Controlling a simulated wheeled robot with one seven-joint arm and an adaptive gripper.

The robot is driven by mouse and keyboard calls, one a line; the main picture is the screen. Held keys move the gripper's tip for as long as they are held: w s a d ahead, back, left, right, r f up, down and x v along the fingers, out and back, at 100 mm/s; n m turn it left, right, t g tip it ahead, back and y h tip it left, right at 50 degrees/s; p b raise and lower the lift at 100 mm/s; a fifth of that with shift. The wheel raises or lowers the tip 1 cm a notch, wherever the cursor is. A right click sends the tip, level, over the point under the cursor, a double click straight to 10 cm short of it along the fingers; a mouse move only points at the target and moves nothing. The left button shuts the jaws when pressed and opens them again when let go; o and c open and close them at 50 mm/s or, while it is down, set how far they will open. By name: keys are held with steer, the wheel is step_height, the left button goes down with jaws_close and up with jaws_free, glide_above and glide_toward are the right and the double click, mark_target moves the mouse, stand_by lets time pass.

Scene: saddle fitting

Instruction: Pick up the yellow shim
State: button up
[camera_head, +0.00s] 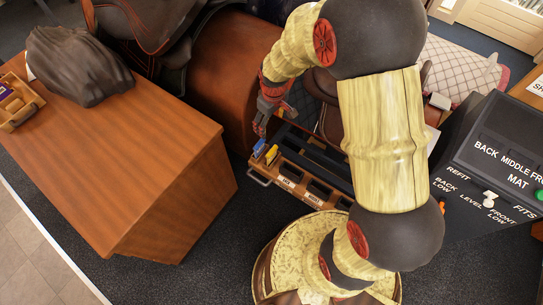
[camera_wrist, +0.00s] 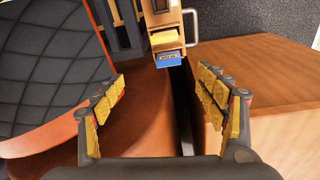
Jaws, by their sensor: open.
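The yellow shim (camera_head: 271,153) sits in the end compartment of a wooden tray (camera_head: 290,186), beside a blue piece (camera_head: 259,148). In the wrist view the yellow shim (camera_wrist: 166,40) shows at top centre, with the blue piece (camera_wrist: 168,57) just nearer to me. My gripper (camera_head: 268,122) is just above and behind this end of the tray in the head view. In the wrist view my gripper (camera_wrist: 163,80) has its yellow-padded fingers wide apart. Nothing is between them, and the shim lies beyond the fingertips.
A wooden desk (camera_head: 150,170) stands at left, with a dark draped lump (camera_head: 75,65) and a small wooden box (camera_head: 18,100) on it. A metal handle (camera_wrist: 191,27) juts from the tray's end. A black control panel (camera_head: 490,160) is at right. A brown leather block (camera_head: 220,75) stands behind.

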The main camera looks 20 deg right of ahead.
mark_target(272, 151)
steer(key=shift+n+g, duration=0.6)
steer(key=shift+n, duration=0.2)
steer(key=f, duration=1.6)
steer(key=shift+s+d+f, duration=0.1)
steer(key=shift+s+d, duration=0.05)
steer(key=shift+s, duration=0.05)
step_height(272, 151, down, 6)
steer(key=b, duration=0.3)
steer(key=shift+c, duration=0.4)
steer(key=c, duration=1.1)
